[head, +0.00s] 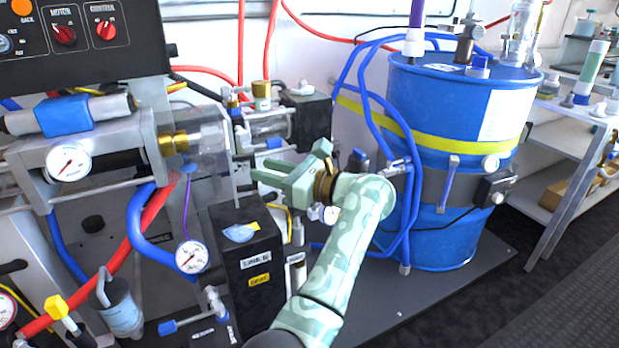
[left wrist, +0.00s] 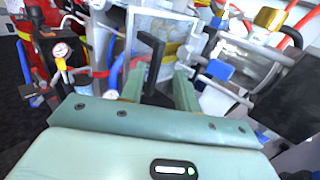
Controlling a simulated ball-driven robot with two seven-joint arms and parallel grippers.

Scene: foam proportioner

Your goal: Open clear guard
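The clear guard (head: 212,148) is a see-through cover around the brass coupling and shaft at the left of the head view. Its outline is faint, and I cannot tell its exact edges. My left gripper (head: 268,181) is to the right of the guard, apart from it, with its green fingers pointing left. In the left wrist view the gripper (left wrist: 158,88) is open, with a gap between its fingers. A black bent handle (left wrist: 151,60) shows in line with that gap; I cannot tell whether it touches a finger or belongs to the guard. My right gripper is not in view.
A black box (head: 245,262) stands below the guard, with a pressure gauge (head: 192,257) beside it. A blue drum (head: 455,110) with hoses stands behind and right of my arm. The control panel (head: 80,40) is at upper left. Dark floor is clear at lower right.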

